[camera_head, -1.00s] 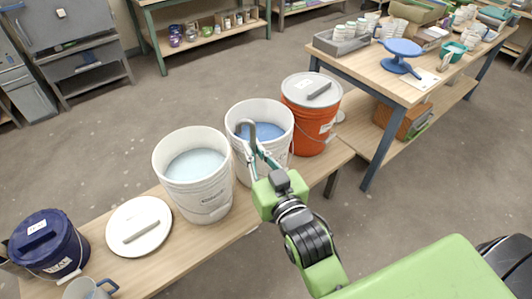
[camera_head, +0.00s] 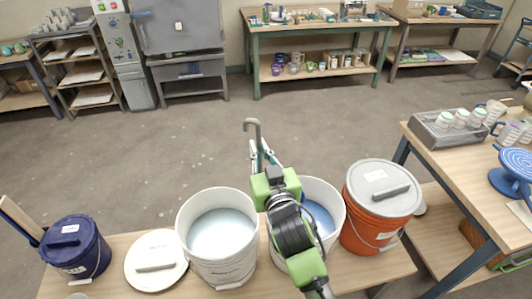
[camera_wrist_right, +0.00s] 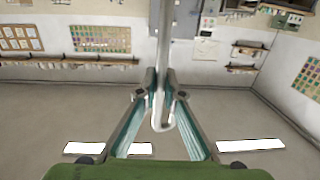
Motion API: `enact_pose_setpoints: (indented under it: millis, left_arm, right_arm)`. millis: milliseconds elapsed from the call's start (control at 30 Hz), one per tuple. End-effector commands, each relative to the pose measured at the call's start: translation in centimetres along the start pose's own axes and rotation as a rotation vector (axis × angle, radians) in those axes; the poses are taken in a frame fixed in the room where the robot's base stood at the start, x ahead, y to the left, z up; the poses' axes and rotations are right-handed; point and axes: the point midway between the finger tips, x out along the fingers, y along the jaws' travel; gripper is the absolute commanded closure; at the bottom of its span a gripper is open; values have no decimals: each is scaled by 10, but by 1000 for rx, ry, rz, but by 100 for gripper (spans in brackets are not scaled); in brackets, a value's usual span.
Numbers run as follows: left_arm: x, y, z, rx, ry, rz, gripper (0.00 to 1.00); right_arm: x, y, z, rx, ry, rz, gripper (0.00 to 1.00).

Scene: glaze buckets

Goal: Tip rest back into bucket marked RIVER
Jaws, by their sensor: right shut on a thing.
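My right gripper (camera_head: 263,158) is shut on a grey metal ladle (camera_head: 256,134) with a hooked handle end. In the right wrist view the ladle's shaft (camera_wrist_right: 165,40) runs upward between the fingers (camera_wrist_right: 160,85), its hook end below; its bowl is not visible. An open white bucket (camera_head: 222,268) with pale blue glaze stands left of my arm. A second open white bucket (camera_head: 333,212) with deeper blue glaze stands right, partly hidden by my arm. The gripper appears raised above the buckets. I cannot read RIVER on either. My left gripper is out of view.
A lidded orange bucket (camera_head: 378,215) stands right on the bench (camera_head: 112,278). A loose white lid (camera_head: 150,278) and a lidded dark blue bucket (camera_head: 78,255) are left. A worktable (camera_head: 470,185) with cups stands right. Open floor lies beyond the bench.

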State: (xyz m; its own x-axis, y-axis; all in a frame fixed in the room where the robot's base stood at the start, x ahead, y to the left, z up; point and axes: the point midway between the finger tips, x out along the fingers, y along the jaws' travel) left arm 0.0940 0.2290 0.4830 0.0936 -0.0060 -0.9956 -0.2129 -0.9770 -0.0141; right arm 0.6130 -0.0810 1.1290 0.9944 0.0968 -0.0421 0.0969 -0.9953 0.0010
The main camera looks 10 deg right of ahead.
Motion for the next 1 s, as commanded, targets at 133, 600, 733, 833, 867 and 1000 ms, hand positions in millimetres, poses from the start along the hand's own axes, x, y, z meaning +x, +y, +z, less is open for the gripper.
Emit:
enact_pose_setpoints:
  millis: [133,600,733,833,867,1000]
  left_arm:
    - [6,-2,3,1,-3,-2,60]
    - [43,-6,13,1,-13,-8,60]
    - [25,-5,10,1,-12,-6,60]
    - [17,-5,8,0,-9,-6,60]
    - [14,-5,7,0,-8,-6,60]
    - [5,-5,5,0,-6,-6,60]
  right_arm:
    - [1,-1,2,-3,6,-1,100]
    - [3,-1,40,-4,8,-1,100]
    - [6,8,26,34,-9,-2,100]
    - [9,14,24,69,-26,-3,100]
    - [10,16,23,81,-31,-4,100]
    - [14,26,20,129,-53,-6,100]
